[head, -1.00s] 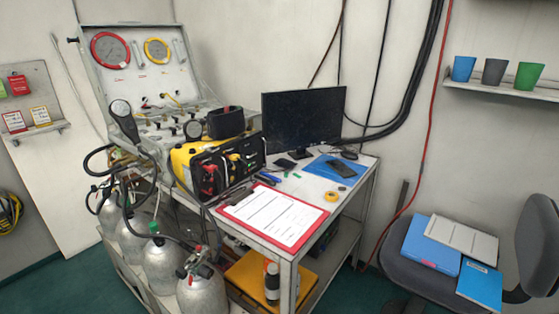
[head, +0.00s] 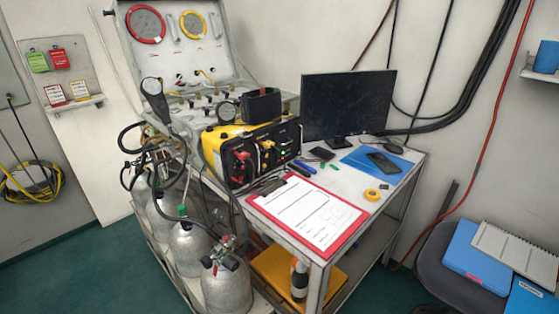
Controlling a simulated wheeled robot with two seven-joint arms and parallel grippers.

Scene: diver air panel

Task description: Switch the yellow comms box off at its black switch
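The yellow comms box (head: 213,145) stands on the bench beside the open air panel case (head: 180,60). Its black front panel (head: 262,152) faces toward the right front and carries red and yellow connectors and a small green light. A black switch cannot be made out for certain at this size. A black pouch-like item (head: 261,105) sits behind and above the box. Neither of my grippers is in view.
A red clipboard (head: 352,236), pens, a phone, yellow tape (head: 371,195) and a monitor (head: 347,103) share the bench. Grey cylinders (head: 228,290) with hoses stand at its left front. A chair (head: 440,270) is at the right. Open green floor lies at front left.

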